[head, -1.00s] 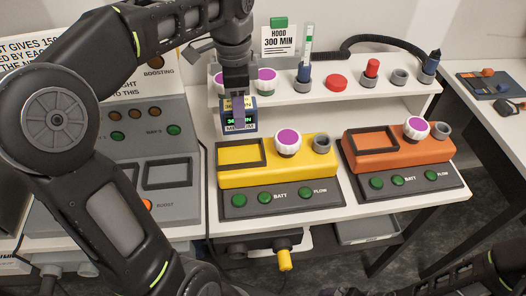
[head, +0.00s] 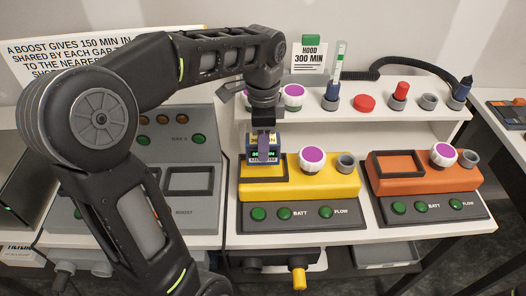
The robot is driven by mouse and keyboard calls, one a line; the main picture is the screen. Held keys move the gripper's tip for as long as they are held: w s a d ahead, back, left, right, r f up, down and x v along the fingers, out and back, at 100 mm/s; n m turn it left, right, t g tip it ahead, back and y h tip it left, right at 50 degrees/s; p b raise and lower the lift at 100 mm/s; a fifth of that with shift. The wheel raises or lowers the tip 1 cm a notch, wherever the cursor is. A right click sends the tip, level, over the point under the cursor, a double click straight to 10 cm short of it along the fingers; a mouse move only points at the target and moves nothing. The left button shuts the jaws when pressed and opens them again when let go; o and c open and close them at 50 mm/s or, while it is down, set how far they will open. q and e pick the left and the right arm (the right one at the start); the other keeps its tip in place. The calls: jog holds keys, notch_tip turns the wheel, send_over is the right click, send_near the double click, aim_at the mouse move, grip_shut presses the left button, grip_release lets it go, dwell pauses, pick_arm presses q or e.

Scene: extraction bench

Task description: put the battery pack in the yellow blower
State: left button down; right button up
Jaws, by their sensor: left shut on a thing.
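The yellow blower (head: 318,184) stands on the white bench in the middle of the head view. It has a dark-framed square recess (head: 280,176) at its left, a white knob with a purple top, and a grey socket. My left gripper (head: 264,135) points down over that recess and is shut on the battery pack (head: 263,157), a dark blue block with a lit green display and a yellow label. The pack is upright at the back left part of the recess frame. I cannot tell whether it is seated or just above. My right gripper is out of view.
An orange blower (head: 425,173) with an empty framed recess stands to the right. A grey boost station (head: 188,207) stands to the left, behind my left arm. A white shelf (head: 385,117) behind holds knobs, a tube, a red button and sockets.

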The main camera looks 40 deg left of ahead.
pick_arm(q)
notch_tip(320, 180, down, 3)
jog(key=shift+f, duration=0.3)
jog(key=shift+f, duration=0.15)
jog(key=c, duration=0.7)
grip_release()
